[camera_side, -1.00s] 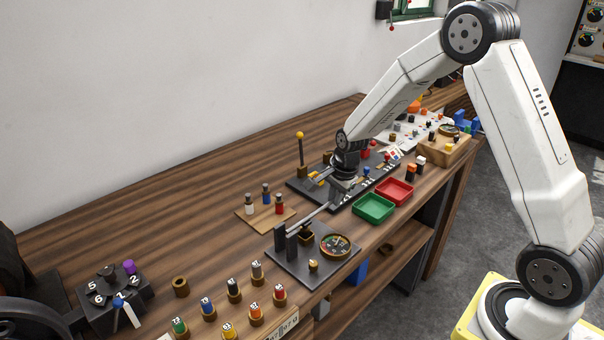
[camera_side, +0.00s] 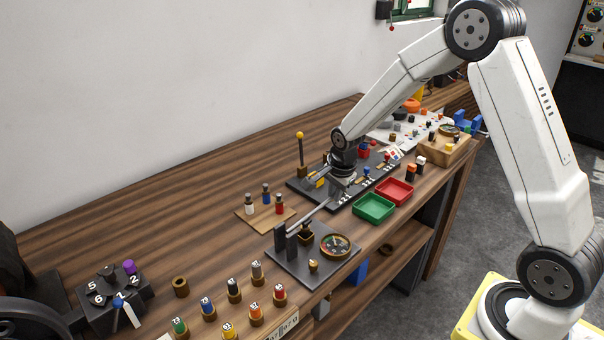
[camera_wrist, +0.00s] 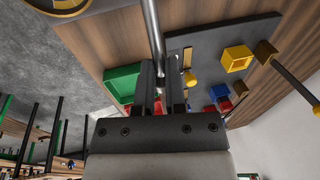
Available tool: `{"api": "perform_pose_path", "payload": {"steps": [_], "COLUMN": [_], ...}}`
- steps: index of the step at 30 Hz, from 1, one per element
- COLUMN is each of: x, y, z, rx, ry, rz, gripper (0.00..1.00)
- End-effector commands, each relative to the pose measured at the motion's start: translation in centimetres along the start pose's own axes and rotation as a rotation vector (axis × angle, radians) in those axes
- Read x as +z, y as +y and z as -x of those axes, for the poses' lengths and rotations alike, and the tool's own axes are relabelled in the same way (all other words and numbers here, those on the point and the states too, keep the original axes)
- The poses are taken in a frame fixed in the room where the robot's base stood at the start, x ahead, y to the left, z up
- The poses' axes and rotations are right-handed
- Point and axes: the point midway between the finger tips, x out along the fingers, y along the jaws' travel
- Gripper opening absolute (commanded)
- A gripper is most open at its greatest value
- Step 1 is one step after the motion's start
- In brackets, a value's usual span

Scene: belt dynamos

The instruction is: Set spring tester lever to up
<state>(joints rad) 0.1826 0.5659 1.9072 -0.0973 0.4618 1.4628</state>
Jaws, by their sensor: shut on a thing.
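The spring tester (camera_side: 290,268) is a dark base plate with two upright posts, a round dial and a small brass part, near the front of the bench. Its metal lever (camera_side: 312,212) runs from the posts up and to the right towards my gripper (camera_side: 335,194). In the wrist view the lever (camera_wrist: 152,30) is a shiny rod that runs down between the fingers of my gripper (camera_wrist: 162,85). The gripper is shut on the lever near its far end, and the fingers hide that end. The lever is tilted slightly upward from the posts.
A green tray (camera_side: 374,219) and a red tray (camera_side: 411,191) lie right of the gripper. A dark panel (camera_side: 303,186) with a yellow-knobbed stick stands behind. A wooden board (camera_side: 247,215) with several small cylinders lies left of the lever.

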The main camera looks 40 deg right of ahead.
Motion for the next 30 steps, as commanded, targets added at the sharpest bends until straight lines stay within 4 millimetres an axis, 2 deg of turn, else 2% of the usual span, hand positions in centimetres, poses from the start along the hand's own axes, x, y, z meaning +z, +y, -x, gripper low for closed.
{"api": "perform_pose_path", "payload": {"steps": [19, 30], "x": [1.0, 2.3], "y": [-0.9, -1.5], "z": [4.1, 6.7], "rx": [-0.005, -0.006], "ry": [0.242, 0.418], "rz": [0.052, 0.087], "gripper": [0.0, 0.0]}}
